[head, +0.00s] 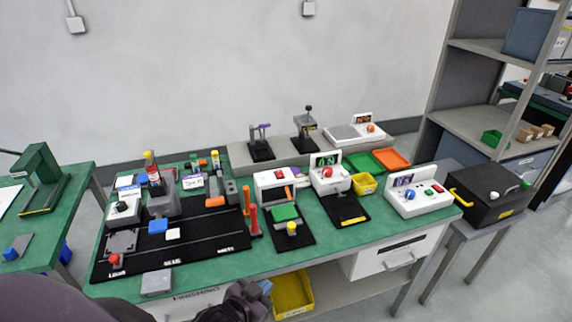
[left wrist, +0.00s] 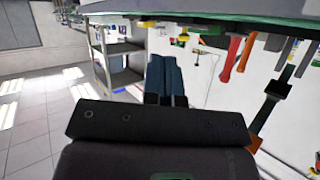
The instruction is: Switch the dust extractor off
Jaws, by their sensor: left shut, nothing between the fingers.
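I cannot tell for sure which device is the dust extractor; no label for it is readable. A white box with a red switch on its front (head: 274,179) stands mid-bench. A white control box with a display, a blue knob and red and green buttons (head: 418,203) stands at the bench's right end. A small white unit with a black knob (head: 123,212) stands at the left. My left gripper (head: 264,286) is low at the bench's front edge, apart from these devices. Its blue-grey fingers (left wrist: 166,80) are together and empty in the left wrist view. My right gripper is not in view.
The green bench (head: 250,262) is crowded with fixtures. A black mat (head: 200,250) lies at its left, with a red-handled tool (head: 253,220) beside it. A black case (head: 492,192) stands on a side table. A yellow bin (head: 292,294) sits below the bench.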

